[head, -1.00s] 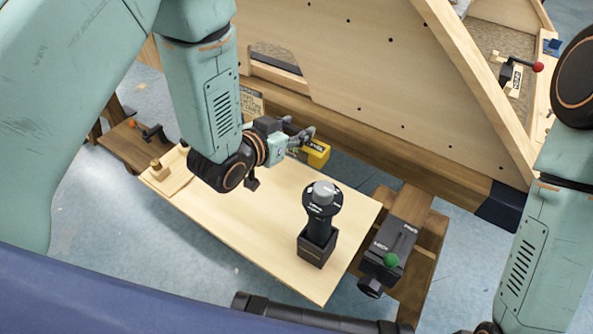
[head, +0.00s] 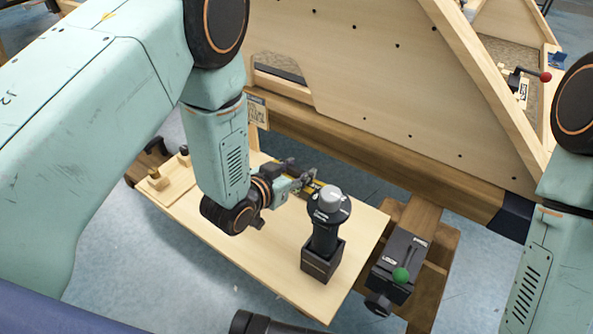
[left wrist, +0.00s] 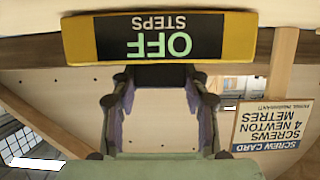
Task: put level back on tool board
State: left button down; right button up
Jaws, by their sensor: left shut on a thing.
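My left gripper (head: 306,180) is shut on a yellow level (head: 311,191). In the head view the level is small, partly hidden by the fingers and the upright black tool, and appears above the pale wooden board. In the left wrist view the level (left wrist: 75,38) lies across the fingertips (left wrist: 160,78), its black label reading "OFF STEPS" upside down. The pale board (head: 240,262) looks like the tool board. I cannot tell whether the level touches it. My right gripper is out of view.
A black tool with a grey knob (head: 330,203) stands in a black holder (head: 322,262) on the board, close to the level. A black box with a green knob (head: 399,272) sits to its right. A large wooden frame (head: 365,75) rises behind. The board's front left is clear.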

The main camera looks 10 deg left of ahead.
pick_arm(q)
jog(key=shift+f, duration=0.15)
jog(key=c, duration=0.7)
grip_release()
jog(key=shift+r, duration=0.25)
jog(key=p+v, duration=0.3)
jog(key=v, duration=0.9)
jog(key=shift+a, duration=0.1)
